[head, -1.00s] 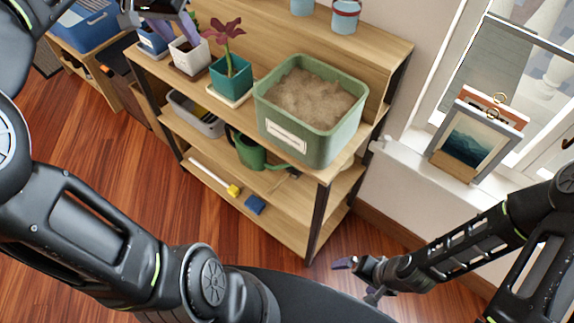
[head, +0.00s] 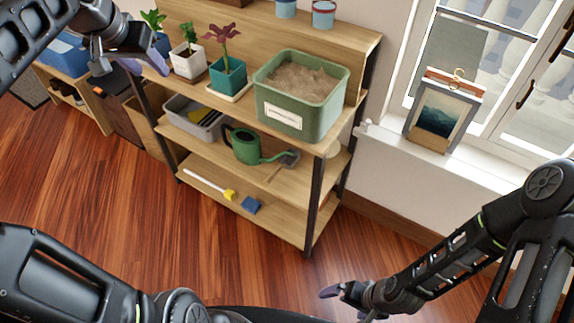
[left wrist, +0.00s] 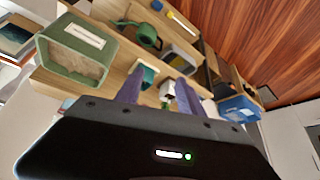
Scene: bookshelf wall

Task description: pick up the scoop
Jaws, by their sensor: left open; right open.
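A small tool with a dark grey head and a wooden handle, which looks like the scoop (head: 290,158), lies on the middle shelf just right of the green watering can (head: 246,147). I cannot make it out surely in the left wrist view. My left gripper (head: 128,66) is open and empty at the upper left, in front of the plant pots and well left of the scoop. Its purple fingers show apart in the left wrist view (left wrist: 168,92). My right gripper (head: 350,303) is open and empty, low near the bottom edge, below the shelf unit.
A green tub of soil (head: 298,95) stands on the upper shelf above the scoop. A grey bin (head: 180,122) is left of the watering can. A white-and-yellow tool (head: 212,187) and a blue item (head: 250,204) lie on the lower shelf. Floor before the shelves is clear.

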